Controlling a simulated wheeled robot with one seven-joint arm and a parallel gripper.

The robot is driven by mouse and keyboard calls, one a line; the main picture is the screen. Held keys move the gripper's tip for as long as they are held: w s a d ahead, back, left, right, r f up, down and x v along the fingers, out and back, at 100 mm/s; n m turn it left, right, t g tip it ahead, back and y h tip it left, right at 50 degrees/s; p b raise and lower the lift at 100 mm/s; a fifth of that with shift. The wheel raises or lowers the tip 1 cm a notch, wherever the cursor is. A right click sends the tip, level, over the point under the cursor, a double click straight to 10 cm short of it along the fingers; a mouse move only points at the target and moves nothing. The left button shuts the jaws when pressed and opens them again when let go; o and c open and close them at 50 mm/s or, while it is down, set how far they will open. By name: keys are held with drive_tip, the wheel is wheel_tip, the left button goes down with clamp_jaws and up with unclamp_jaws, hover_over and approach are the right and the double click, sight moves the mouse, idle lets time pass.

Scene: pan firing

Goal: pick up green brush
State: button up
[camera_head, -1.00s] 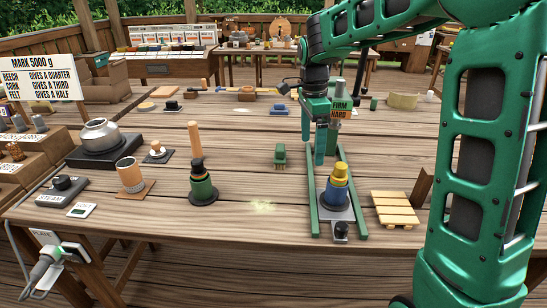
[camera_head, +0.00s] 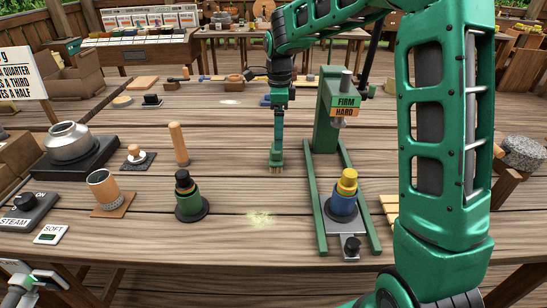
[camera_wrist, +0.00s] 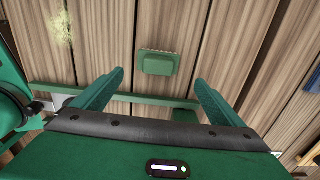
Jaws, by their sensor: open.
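The green brush (camera_head: 276,158) is on the wooden table left of the green press, its pale bristles toward the front. It also shows in the wrist view (camera_wrist: 158,62), ahead of my fingertips and lined up with the gap between them. My gripper (camera_head: 278,137) points down just above the brush in the head view. In the wrist view my gripper (camera_wrist: 159,78) is open, with nothing between its fingers.
The green press (camera_head: 325,120) with the FIRM/HARD sign stands close on the right, with a blue and yellow piece (camera_head: 343,195) on its base.

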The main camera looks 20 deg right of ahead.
sight(276, 156)
drive_tip(key=shift+a+f, duration=0.15)
drive_tip(key=shift+f, duration=0.5)
drive_tip(key=shift+a+f, duration=0.15)
drive_tip(key=shift+f, duration=0.45)
drive_tip(key=shift+a+f, duration=0.1)
drive_tip(key=shift+f, duration=2.5)
drive_tip(key=shift+s, duration=0.1)
drive_tip(key=shift+c, duration=0.7)
drive_tip(key=c, duration=1.1)
drive_tip(key=shift+o, duration=0.2)
drive_tip(key=shift+r, duration=0.1)
